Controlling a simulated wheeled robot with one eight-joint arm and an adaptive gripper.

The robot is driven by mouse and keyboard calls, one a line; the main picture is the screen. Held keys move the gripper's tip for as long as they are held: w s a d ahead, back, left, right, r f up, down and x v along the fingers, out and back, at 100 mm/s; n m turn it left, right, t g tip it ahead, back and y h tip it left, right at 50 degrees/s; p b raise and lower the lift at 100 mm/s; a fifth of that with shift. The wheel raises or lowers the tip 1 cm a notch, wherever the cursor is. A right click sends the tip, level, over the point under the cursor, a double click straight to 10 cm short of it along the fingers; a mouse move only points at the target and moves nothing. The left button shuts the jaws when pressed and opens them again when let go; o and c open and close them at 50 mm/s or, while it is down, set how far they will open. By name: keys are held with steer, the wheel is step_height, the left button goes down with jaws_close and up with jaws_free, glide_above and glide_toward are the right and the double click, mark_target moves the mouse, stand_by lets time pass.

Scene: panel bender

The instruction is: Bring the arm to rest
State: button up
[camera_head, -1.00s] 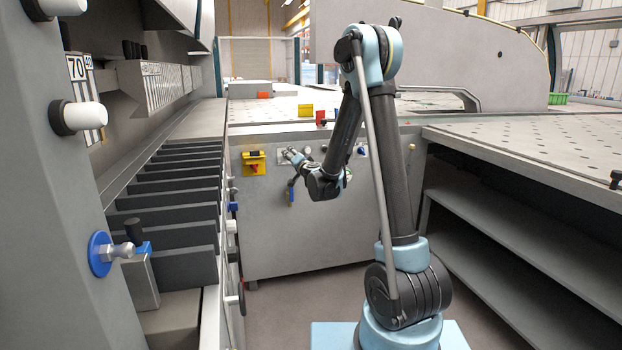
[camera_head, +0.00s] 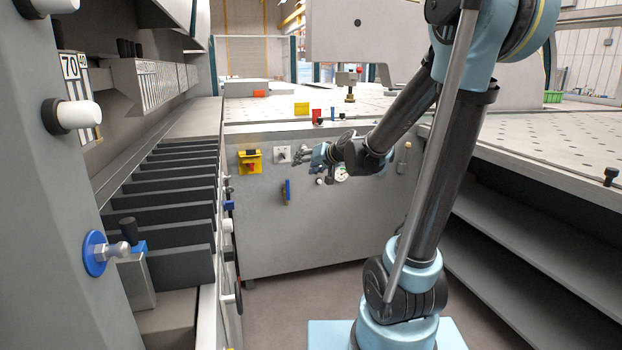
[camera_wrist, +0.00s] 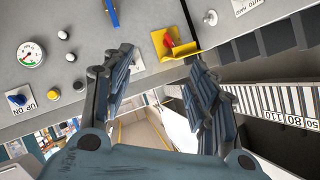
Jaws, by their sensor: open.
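My gripper (camera_head: 308,155) hangs at the end of my arm, in front of the grey control panel (camera_head: 325,225) in the head view. In the wrist view my gripper (camera_wrist: 160,90) has its two fingers spread wide apart with nothing between them. A yellow switch box with a red lever (camera_head: 250,162) is on the panel, left of my gripper; it also shows in the wrist view (camera_wrist: 175,44). A blue handle (camera_head: 286,192) is on the panel below and left of my gripper. My gripper appears apart from all of them.
A row of dark bars (camera_head: 180,190) lies along the machine at left. A perforated table (camera_head: 560,145) with shelves below stands at right. In the wrist view a gauge (camera_wrist: 31,54) and a blue knob (camera_wrist: 17,100) are on the panel. The floor before the panel is clear.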

steer(key=s+d+f+g+h, duration=0.2)
steer(key=s+d+f, duration=0.3)
steer(key=s, duration=0.6)
steer(key=s+d+f+g+h, duration=0.3)
steer(key=s+d+f, duration=0.2)
steer(key=s+d, duration=0.3)
steer(key=s+d+f+g+h, duration=0.2)
steer(key=s+d+f, duration=0.3)
steer(key=s, duration=0.9)
steer(key=d+h, duration=0.1)
steer(key=d, duration=0.1)
steer(key=shift+d+m+g, duration=0.3)
steer(key=shift+m+g, duration=0.1)
steer(key=shift+w, duration=0.1)
